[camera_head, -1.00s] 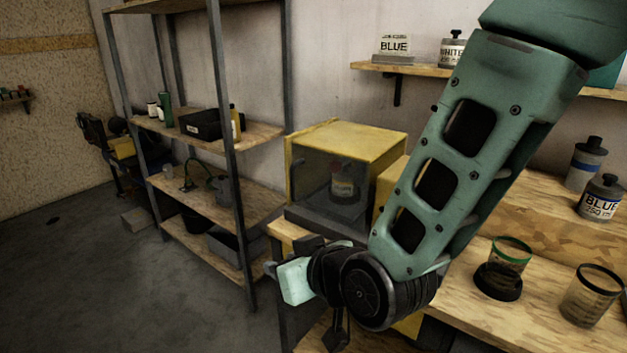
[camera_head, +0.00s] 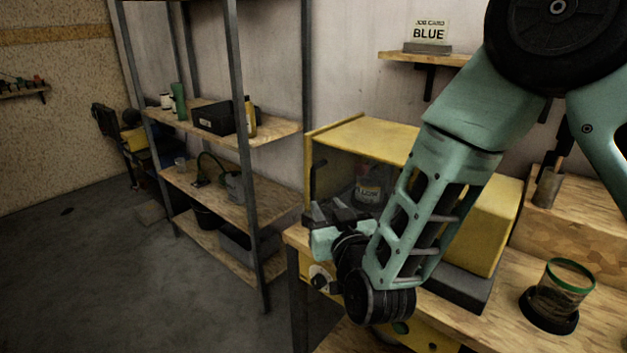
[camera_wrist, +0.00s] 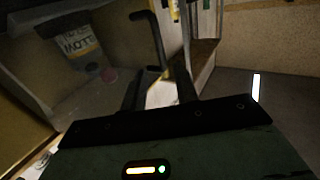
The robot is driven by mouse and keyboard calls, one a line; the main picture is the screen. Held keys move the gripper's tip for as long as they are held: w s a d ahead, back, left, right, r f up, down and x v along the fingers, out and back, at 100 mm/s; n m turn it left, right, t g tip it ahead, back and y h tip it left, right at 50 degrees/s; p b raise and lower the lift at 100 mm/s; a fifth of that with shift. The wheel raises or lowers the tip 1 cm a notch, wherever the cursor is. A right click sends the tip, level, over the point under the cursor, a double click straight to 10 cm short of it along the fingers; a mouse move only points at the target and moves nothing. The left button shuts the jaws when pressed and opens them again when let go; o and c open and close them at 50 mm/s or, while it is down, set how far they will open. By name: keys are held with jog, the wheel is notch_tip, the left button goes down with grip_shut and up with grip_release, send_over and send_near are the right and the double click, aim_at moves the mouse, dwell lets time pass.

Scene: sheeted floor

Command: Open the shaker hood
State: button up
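The shaker hood (camera_head: 365,132) is a yellow box on the bench with a clear, dark-tinted front that looks closed. A bottle (camera_head: 368,186) stands inside it; the bottle also shows at the upper left of the wrist view (camera_wrist: 80,42). A dark bar handle (camera_head: 314,180) sits at the left of the hood's front, and it shows at the top middle of the wrist view (camera_wrist: 151,38). My gripper (camera_head: 335,212) is just in front of and below the handle. Its fingers (camera_wrist: 160,88) are apart, with the handle's lower end between or just beyond the tips. I cannot tell whether they touch.
A metal shelf rack (camera_head: 240,100) stands left of the bench. A yellow housing (camera_head: 480,215) adjoins the hood on the right, partly behind my arm. A green-rimmed cup (camera_head: 560,288) stands on the bench at right. Floor at left is open.

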aim_at(314, 186)
jog(key=p+x, duration=0.2)
jog(key=x, duration=0.8)
jog(key=shift+w+a, duration=0.1)
jog(key=shift+w, duration=0.05)
grip_shut()
